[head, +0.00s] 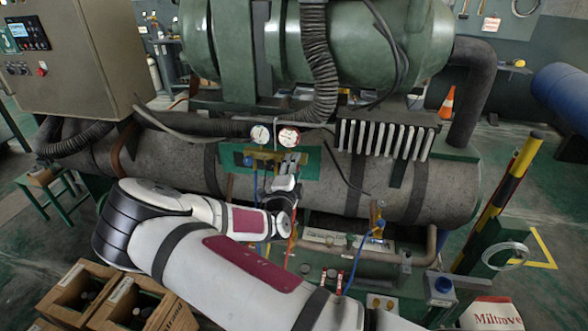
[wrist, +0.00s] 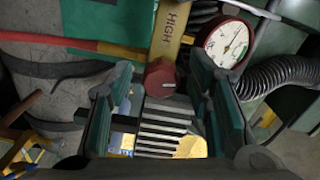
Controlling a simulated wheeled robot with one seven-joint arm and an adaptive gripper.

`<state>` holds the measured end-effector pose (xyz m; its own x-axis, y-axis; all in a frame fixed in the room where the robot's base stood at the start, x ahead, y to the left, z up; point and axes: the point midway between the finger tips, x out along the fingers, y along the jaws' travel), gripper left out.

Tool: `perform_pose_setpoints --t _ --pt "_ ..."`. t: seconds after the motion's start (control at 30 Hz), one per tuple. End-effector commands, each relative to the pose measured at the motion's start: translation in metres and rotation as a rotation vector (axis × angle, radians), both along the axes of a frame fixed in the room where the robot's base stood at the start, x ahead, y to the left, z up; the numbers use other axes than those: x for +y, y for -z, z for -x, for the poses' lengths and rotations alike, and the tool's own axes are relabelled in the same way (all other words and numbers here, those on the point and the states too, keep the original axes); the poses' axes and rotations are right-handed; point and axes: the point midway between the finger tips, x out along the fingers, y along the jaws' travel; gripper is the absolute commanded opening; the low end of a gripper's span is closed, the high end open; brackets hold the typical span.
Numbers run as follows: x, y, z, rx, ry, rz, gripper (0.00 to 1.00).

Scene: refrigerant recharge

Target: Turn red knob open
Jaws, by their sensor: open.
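The red knob (wrist: 160,76) shows in the wrist view at the end of a brass manifold body (wrist: 170,28) marked HIGH. My gripper (wrist: 163,80) is open, with one teal finger on each side of the knob. Gaps show between the fingers and the knob, and I see no clear contact. In the head view my gripper (head: 290,165) is at the manifold, just below the gauges, and hides the red knob there. A red-rimmed gauge (wrist: 227,43) sits right of the knob in the wrist view and also shows in the head view (head: 288,136).
A white gauge (head: 260,134) stands left of the red one. A red hose (wrist: 75,45) runs from the manifold's left side. A ribbed black hose (head: 318,65) hangs close above the gauges. The large grey cylinder (head: 340,180) lies behind my gripper.

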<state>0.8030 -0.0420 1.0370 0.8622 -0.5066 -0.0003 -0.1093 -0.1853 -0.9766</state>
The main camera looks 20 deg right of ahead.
Motion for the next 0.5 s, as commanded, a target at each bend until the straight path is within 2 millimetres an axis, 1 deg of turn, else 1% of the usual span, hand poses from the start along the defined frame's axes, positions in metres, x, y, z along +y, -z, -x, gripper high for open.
perform_pose_setpoints --t 0.17,0.27,0.5 --pt "0.008 0.0 0.012 0.0 -0.002 0.0 0.46" --pt "0.017 0.001 0.027 0.003 -0.002 0.0 0.46" --pt "0.042 0.0 0.069 0.002 -0.003 0.0 0.46"
